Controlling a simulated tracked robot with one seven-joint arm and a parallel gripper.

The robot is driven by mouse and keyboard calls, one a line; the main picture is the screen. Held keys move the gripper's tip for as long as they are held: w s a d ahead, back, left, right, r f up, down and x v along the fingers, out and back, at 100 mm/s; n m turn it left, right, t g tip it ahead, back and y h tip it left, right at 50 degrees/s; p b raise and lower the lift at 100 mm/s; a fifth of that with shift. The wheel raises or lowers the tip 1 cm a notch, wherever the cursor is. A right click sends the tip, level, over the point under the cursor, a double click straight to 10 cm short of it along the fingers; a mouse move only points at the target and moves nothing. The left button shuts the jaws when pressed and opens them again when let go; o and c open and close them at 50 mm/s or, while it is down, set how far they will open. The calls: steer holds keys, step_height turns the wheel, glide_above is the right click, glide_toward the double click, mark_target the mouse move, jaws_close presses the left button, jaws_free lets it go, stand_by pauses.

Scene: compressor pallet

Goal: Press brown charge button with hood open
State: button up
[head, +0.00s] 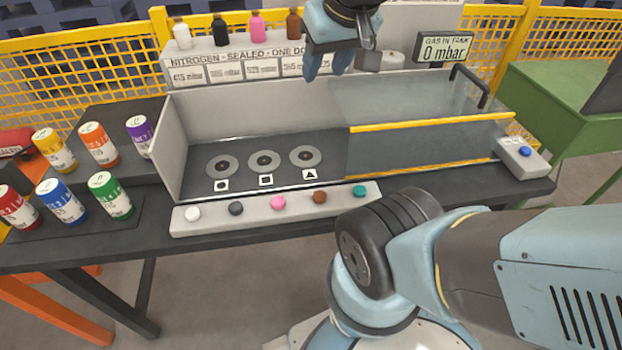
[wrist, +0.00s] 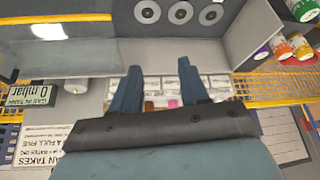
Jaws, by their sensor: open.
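The brown button (head: 319,196) sits on the pale button strip (head: 180,222) at the bench's front, between the pink button (head: 278,202) and the teal button (head: 360,191). The clear hood (head: 420,125) with yellow edges stands over the right part of the box. The left part is uncovered, with three round grey pads (head: 264,161) showing. My gripper (head: 326,72) is high above the back of the box, fingers downward, apart and empty. In the wrist view my gripper (wrist: 161,75) is open in front of the back shelf. The button strip is out of that view.
A display (head: 444,48) reads 0 mbar. A blue button (head: 525,152) is on a small box at right. Several coloured cans (head: 99,143) stand at left. Bottles (head: 257,25) stand on the labelled back shelf (head: 215,60). Yellow mesh fence (head: 75,60) runs behind.

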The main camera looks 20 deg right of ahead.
steer(key=shift+c, duration=0.3)
jaws_close()
stand_by(1.3)
